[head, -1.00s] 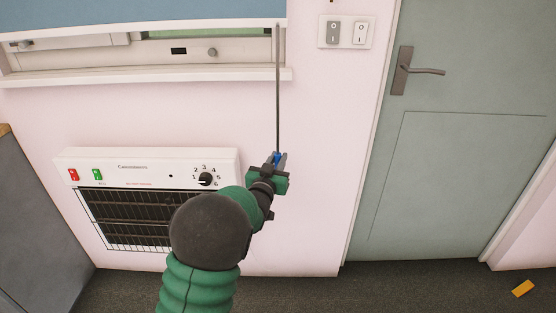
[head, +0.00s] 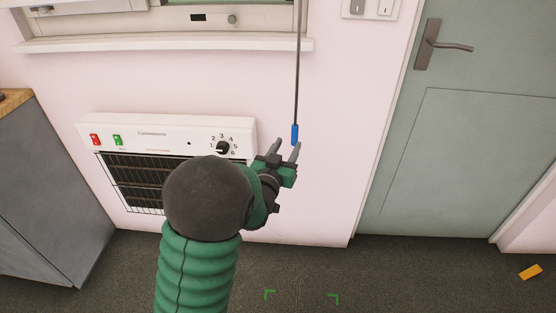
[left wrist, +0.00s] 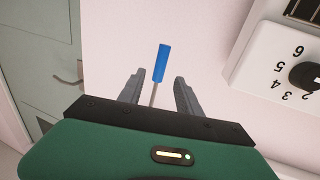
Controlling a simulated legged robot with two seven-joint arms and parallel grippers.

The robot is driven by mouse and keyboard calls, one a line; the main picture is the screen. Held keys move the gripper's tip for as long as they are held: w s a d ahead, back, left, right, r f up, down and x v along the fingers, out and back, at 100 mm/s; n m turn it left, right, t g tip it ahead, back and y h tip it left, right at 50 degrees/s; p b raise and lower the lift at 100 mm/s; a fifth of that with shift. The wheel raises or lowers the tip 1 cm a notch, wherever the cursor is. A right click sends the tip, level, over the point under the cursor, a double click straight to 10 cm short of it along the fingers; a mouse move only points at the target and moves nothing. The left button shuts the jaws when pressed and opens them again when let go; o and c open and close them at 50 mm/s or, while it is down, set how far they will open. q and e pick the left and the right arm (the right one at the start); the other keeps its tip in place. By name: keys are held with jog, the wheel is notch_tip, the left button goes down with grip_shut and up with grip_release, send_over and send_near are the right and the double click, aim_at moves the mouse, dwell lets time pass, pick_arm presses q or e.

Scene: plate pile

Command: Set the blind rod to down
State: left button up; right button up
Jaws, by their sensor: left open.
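The blind rod (head: 297,80) is a thin dark rod hanging straight down in front of the pink wall, with a blue grip (head: 295,134) at its lower end. My left gripper (head: 287,150) is open, its fingertips close beneath the blue grip in the head view. In the left wrist view, the blue grip (left wrist: 160,62) shows beyond and between the open fingers (left wrist: 155,88), with a piece of the grey rod below it in the picture. Nothing is held. The blind itself is out of view above. My right gripper is not in view.
A white heater (head: 170,130) with a dial is on the wall behind my left arm. A window sill (head: 170,46) is above it. A grey cabinet (head: 45,190) stands at left, a green door (head: 465,130) at right. A yellow block (head: 530,271) lies on the floor.

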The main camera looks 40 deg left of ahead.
pick_arm(q)
jog(key=b+v, duration=0.9)
